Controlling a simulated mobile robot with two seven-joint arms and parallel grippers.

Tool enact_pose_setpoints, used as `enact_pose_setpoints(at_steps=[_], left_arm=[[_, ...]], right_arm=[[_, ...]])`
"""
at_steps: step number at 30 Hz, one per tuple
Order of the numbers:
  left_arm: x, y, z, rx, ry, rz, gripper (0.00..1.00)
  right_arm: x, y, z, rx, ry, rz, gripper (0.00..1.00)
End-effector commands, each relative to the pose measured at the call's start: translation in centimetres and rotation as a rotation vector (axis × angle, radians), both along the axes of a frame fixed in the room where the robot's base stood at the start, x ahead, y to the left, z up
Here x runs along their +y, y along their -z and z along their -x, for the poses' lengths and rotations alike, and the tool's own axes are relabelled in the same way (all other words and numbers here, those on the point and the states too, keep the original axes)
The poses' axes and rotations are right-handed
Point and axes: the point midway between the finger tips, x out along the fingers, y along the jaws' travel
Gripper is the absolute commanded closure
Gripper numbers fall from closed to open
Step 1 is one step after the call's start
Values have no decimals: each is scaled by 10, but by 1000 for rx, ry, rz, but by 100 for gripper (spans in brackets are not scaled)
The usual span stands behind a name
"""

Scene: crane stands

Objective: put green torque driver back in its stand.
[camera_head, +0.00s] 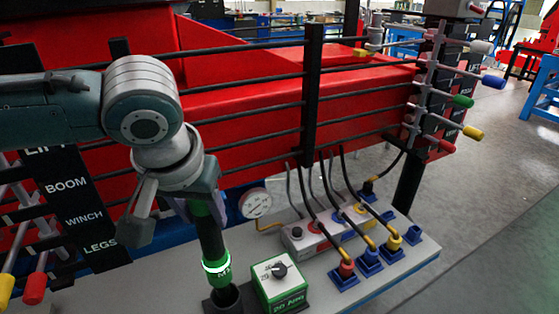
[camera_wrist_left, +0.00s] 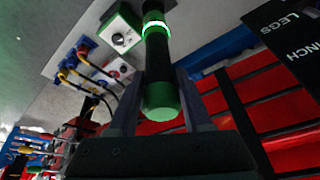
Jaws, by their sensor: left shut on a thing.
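The green torque driver (camera_head: 212,250) is upright with a slight tilt, with a black body, green parts and a bright green ring near its lower end. My left gripper (camera_head: 205,203) is shut on its upper part. In the left wrist view the driver (camera_wrist_left: 157,58) lies between the two fingers of my left gripper (camera_wrist_left: 160,112), its rounded green end towards the camera. The black stand (camera_head: 214,306) is a round cup at the bottom edge, right below the driver's lower end. I cannot tell whether the tip is inside the cup or just above it. My right gripper is not in view.
A green-and-white box with a knob (camera_head: 280,283) stands close right of the stand. Behind are a pressure gauge (camera_head: 257,204) and several coloured plugs with black cables on the grey bench (camera_head: 405,265). Black rails and a lever panel (camera_head: 85,205) are close to my left arm.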

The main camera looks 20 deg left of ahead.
Motion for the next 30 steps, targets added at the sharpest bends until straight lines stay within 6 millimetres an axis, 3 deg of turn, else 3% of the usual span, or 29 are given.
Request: enact_pose_setpoints(at_steps=[30], left_arm=[[-1, -2, -2, -7, 0, 1, 100]], right_arm=[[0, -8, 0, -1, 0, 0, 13]])
